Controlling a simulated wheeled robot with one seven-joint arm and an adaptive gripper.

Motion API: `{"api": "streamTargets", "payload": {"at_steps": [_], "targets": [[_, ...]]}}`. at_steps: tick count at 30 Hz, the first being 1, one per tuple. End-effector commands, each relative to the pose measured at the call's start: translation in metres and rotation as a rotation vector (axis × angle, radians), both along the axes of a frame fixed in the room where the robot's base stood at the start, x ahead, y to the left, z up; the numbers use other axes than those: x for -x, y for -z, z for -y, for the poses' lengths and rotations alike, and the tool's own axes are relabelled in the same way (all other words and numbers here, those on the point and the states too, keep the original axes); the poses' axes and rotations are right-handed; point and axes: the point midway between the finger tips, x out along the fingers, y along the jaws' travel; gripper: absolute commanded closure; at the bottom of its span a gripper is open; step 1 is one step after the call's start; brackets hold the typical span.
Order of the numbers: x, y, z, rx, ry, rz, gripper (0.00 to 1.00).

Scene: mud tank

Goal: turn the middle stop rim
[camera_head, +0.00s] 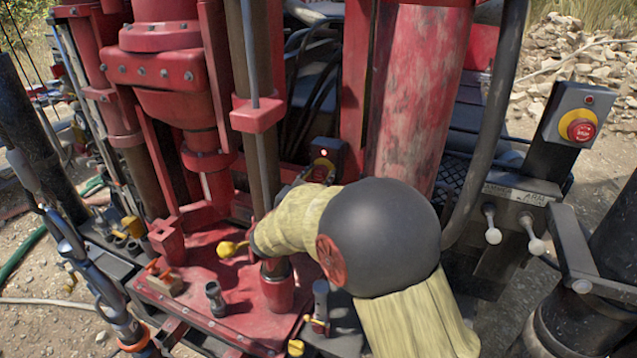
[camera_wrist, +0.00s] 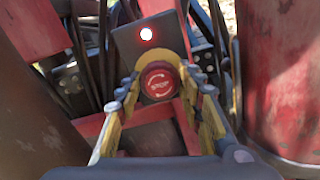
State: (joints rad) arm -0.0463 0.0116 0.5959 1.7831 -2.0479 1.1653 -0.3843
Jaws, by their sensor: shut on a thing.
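The middle stop is a red button (camera_wrist: 160,84) in the wrist view, marked with white letters and arrows. It sits on a dark box (camera_wrist: 143,40) with a lit red lamp above. My arm hides most of the button and gripper there.
Another stop box (camera_head: 565,112) with a yellow-rimmed red button stands at the right. A big red cylinder (camera_head: 422,95) rises right of the middle box. Red drill machinery (camera_head: 165,80) and pipes crowd the left. Two white-knobbed levers (camera_head: 533,236) stand lower right.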

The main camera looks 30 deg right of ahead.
Motion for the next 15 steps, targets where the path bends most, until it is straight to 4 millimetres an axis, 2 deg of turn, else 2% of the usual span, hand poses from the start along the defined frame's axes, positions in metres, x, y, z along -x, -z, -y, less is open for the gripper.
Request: {"api": "streamTargets", "payload": {"at_steps": [2, 15], "targets": [[-0.0003, 0.006, -0.0002, -0.03, -0.001, 0.043, 0.88], [0.0, 0.007, 0.0, -0.229, -0.001, 0.297, 0.88]]}}
